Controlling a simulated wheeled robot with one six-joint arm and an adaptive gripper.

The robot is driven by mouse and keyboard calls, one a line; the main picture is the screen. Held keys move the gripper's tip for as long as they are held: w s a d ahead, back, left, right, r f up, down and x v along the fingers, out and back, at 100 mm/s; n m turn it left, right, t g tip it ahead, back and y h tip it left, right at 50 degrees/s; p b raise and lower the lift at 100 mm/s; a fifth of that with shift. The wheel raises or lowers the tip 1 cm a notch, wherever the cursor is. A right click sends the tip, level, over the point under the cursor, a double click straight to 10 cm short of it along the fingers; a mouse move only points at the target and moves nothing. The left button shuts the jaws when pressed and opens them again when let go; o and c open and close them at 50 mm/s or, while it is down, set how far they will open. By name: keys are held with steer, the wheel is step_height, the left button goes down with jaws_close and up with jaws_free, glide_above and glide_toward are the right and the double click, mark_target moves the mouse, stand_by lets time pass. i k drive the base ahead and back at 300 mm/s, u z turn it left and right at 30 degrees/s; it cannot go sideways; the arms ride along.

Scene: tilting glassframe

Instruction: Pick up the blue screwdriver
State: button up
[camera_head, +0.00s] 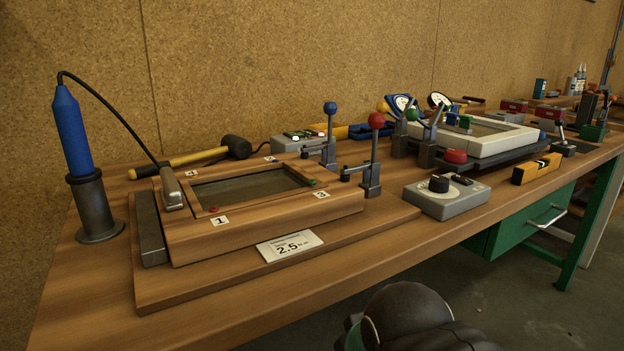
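The blue screwdriver (72,132) stands at the far left of the bench. It has a blue body with a tapered top and a black cable that arches right and down toward a metal piece on the wooden fixture. It leans slightly left in a dark grey round holder (95,206) with a wide foot. Its lower end is hidden inside the holder. A dark rounded part of my arm shows at the bottom edge, below and in front of the bench. No gripper fingers are in view.
Toggle clamps (372,165) and a grey control box (446,197) stand further right. The bench's front left is bare.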

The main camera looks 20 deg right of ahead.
mark_target(68, 112)
steer(key=u, duration=2.4)
steer(key=k, duration=0.95)
steer(key=z, duration=1.2)
